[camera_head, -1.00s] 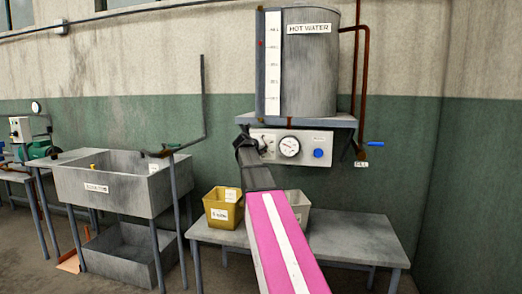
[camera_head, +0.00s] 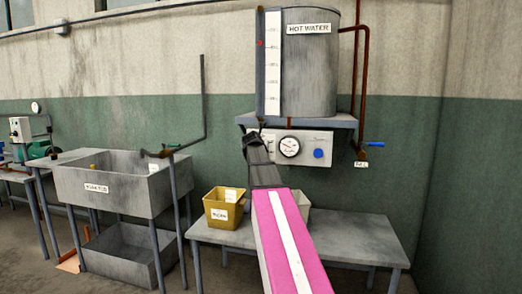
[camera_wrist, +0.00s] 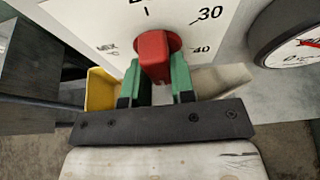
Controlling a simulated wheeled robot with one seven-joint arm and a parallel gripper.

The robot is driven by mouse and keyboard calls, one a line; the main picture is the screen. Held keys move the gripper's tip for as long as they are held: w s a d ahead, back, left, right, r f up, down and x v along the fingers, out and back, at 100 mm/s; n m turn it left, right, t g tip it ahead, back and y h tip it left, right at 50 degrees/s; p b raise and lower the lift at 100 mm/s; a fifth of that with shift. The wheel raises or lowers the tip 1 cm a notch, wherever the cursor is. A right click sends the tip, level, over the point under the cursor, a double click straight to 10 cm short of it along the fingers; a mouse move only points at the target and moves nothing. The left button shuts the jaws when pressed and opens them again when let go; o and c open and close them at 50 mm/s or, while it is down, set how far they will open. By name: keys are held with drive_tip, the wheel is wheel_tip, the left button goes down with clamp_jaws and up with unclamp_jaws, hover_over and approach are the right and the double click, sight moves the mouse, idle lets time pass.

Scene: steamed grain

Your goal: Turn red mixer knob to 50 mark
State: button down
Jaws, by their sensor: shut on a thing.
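The red mixer knob (camera_wrist: 153,56) sits on the white panel (camera_wrist: 98,27) in the wrist view. My gripper (camera_wrist: 160,78) is shut on it, with a green finger on each side of its grip. The panel shows the marks 30 and 40 to the right of the knob, and "MIX °C" to its left. A number at the top edge is cut off, and I see no 50 mark. I cannot tell exactly which mark the knob points to. In the head view my gripper (camera_head: 251,140) is at the panel's left end, and the knob is hidden.
A round gauge (camera_head: 289,147) and a blue knob (camera_head: 318,153) are right of my gripper. The grey hot water tank (camera_head: 308,75) stands on a shelf above. A yellow bin (camera_head: 216,215) stands on the table (camera_head: 350,238) below. A sink (camera_head: 115,190) is at left.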

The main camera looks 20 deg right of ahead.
drive_tip(key=shift+f, duration=0.15)
drive_tip(key=c, duration=1)
unclamp_jaws()
drive_tip(key=shift+o, duration=0.2)
drive_tip(key=v, duration=1.1)
drive_tip(key=shift+w, duration=0.1)
